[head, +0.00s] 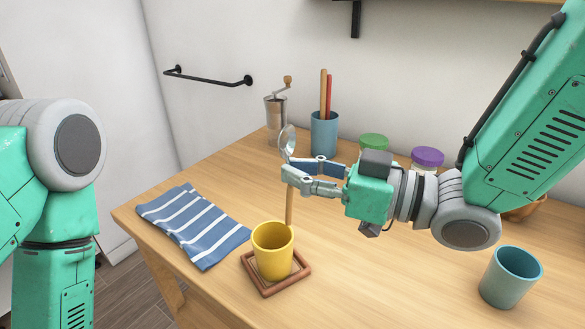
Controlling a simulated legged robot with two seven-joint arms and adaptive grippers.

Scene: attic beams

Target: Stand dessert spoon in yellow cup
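The dessert spoon (289,206) has a silvery bowl and a tan handle. It is upright, bowl up, in my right gripper (288,174), whose fingers are shut on it just below the bowl. The yellow cup (272,255) stands upright on a square brown coaster (299,273), below the gripper. The handle's lower end meets the cup's back right rim; I cannot tell whether it is just inside or behind it. My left arm shows at the left edge, but its gripper is out of view.
A blue striped cloth (195,226) lies left of the cup. A teal cup (510,276) stands at the right. Behind are a grinder (276,112), a blue utensil holder (324,134) and jars with green (374,142) and purple (427,156) lids. The wooden table (370,275) is bare between the cups.

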